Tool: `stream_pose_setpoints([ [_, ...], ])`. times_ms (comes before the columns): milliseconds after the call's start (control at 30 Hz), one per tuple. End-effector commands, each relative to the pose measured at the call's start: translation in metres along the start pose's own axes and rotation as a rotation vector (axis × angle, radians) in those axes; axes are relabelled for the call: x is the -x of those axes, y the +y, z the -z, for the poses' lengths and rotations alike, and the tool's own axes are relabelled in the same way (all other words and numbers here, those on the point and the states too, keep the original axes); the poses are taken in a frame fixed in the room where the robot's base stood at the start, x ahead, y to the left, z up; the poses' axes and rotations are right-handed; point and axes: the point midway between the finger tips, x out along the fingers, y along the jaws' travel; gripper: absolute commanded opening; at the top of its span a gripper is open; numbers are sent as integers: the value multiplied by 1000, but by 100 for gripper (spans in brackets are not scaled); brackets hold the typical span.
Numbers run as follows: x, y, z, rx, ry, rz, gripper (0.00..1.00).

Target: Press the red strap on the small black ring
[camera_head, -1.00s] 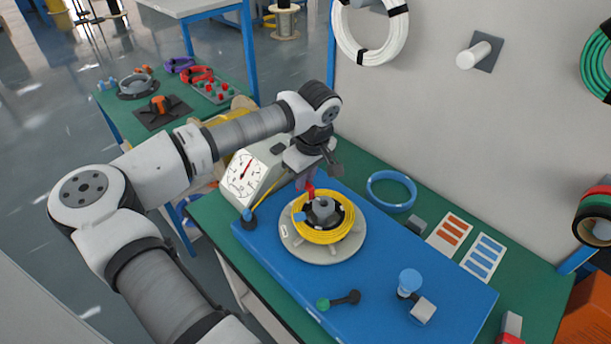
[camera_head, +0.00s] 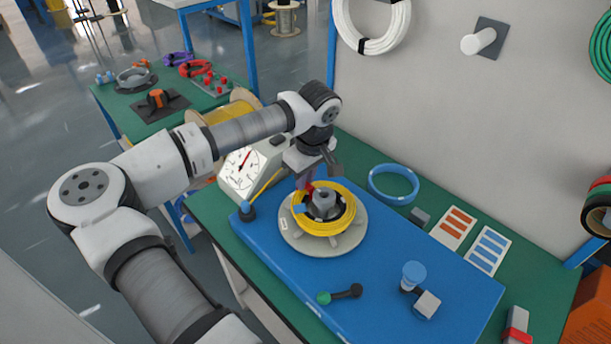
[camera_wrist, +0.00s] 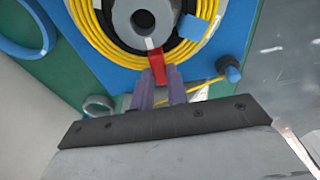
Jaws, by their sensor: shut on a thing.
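A short red strap (camera_wrist: 157,67) is between the purple fingers of my gripper (camera_wrist: 161,84), which is shut on it. The strap's far end meets the inner edge of the yellow cable coil, near the grey hub (camera_wrist: 143,20). In the head view my gripper (camera_head: 304,183) is at the back left of the yellow coil (camera_head: 326,230), and the red strap (camera_head: 310,189) shows just below the fingers. A black ring (camera_head: 342,214) lies inside the coil around the hub. I cannot tell whether the strap touches it.
The coil sits on a round grey plate (camera_head: 352,240) on the blue board (camera_head: 400,285). A black knob with a blue cap (camera_head: 247,211) stands left of it. A blue ring (camera_head: 393,185) lies behind right. A green-ended piece (camera_head: 339,295) and a blue-topped fixture (camera_head: 415,285) are in front.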

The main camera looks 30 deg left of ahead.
Motion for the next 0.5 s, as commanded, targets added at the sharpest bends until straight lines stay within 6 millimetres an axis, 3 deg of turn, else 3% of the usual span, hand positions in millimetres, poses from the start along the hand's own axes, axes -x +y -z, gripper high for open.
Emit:
stream_pose_setpoints([
  [500, -4, 0, -1, 0, 0, 0, 2],
])
